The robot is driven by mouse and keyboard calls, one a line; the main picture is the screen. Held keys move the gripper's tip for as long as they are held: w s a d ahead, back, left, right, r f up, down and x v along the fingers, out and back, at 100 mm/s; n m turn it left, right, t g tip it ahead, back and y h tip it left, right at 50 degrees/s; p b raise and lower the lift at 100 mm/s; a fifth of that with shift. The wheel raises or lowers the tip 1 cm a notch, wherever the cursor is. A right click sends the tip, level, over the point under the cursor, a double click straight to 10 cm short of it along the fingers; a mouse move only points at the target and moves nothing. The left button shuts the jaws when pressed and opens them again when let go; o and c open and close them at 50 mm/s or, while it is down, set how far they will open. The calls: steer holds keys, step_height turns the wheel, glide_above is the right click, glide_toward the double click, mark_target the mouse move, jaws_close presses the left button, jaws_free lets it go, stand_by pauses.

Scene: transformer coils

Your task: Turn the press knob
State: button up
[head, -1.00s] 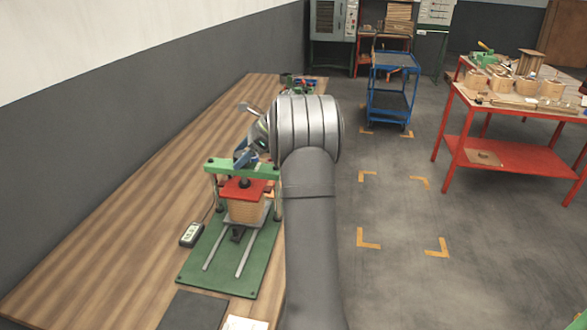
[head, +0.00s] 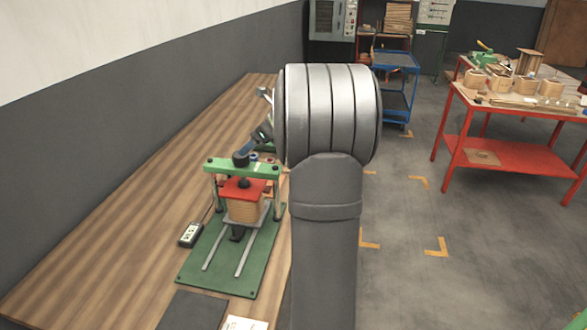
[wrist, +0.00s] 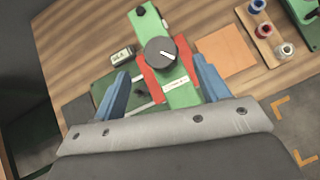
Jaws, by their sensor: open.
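The press (head: 215,165) has a green crossbar on two posts, over a red plate and a wound coil (head: 243,211). Its round dark grey knob (wrist: 161,52) with a white pointer line sits on top of the crossbar in the wrist view. In the head view the knob (head: 240,160) is small and partly covered by my gripper. My gripper (wrist: 161,66) is open and empty, its two blue fingers on either side of the knob with gaps visible. In the head view my gripper (head: 252,143) is just above the knob, mostly hidden by my arm. Contact is not visible.
The press stands on a green base (head: 217,270) on the wooden bench (head: 120,210). A small meter box (head: 190,235) lies to its left. Colored spools (wrist: 262,30) on a tray and an orange sheet (wrist: 226,51) lie nearby. A red table (head: 510,155) is off to the right.

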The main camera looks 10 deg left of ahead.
steer(key=v, duration=1)
steer(key=d+f+m+y, duration=0.1)
steer(key=f+m+y, duration=0.2)
steer(key=m, duration=0.9)
steer(key=d+f+m+t+y, duration=0.1)
steer(key=f+m, duration=0.4)
steer(key=m, duration=0.7)
steer(key=s+d+f+m+t+y, duration=0.1)
steer(key=f+m+y, duration=0.3)
steer(key=m, duration=0.8)
steer(key=shift+d+f+y, duration=0.2)
steer(key=shift+d+y, duration=0.1)
steer(key=shift+d, duration=0.6)
steer(key=shift+s, duration=0.1)
